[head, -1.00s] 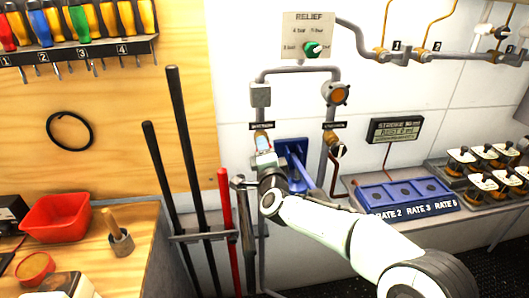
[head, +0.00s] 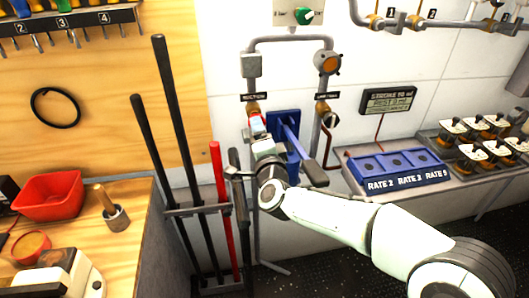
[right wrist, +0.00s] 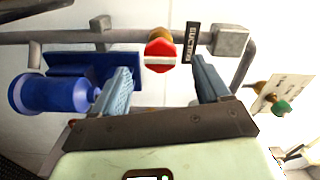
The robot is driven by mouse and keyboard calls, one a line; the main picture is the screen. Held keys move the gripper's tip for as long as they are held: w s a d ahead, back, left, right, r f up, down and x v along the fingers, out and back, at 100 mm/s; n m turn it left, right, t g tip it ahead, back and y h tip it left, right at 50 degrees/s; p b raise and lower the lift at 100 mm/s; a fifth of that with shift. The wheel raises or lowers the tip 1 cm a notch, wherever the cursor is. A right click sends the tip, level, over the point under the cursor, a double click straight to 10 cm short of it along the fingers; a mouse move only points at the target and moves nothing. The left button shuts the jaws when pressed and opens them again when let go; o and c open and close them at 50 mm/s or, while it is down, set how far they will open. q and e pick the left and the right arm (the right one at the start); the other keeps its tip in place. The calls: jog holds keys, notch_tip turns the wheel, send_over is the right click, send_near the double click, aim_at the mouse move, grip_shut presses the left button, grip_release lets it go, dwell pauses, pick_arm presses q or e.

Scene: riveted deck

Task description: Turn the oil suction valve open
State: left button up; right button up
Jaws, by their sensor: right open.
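The suction valve shows in the right wrist view as a round red knob with a white bar (right wrist: 161,54), on a brass fitting under a grey pipe. The "SUCTION" label (right wrist: 190,43) is beside it. In the head view the label (head: 253,97) sits above the brass fitting (head: 252,109), and my gripper hides most of the knob. My right gripper (right wrist: 161,68) is open, one finger on each side of the knob's line and apart from it. It also shows in the head view (head: 257,124), just below the fitting. My left gripper is out of view.
A blue pump (head: 285,128) with a lever stands close right of my gripper. A second valve with a black handle (head: 330,121) is further right. A rack of bars (head: 208,208) stands to the left. A green relief knob (head: 304,16) is above.

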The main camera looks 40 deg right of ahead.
jog(key=v, duration=0.7)
dwell(0.4)
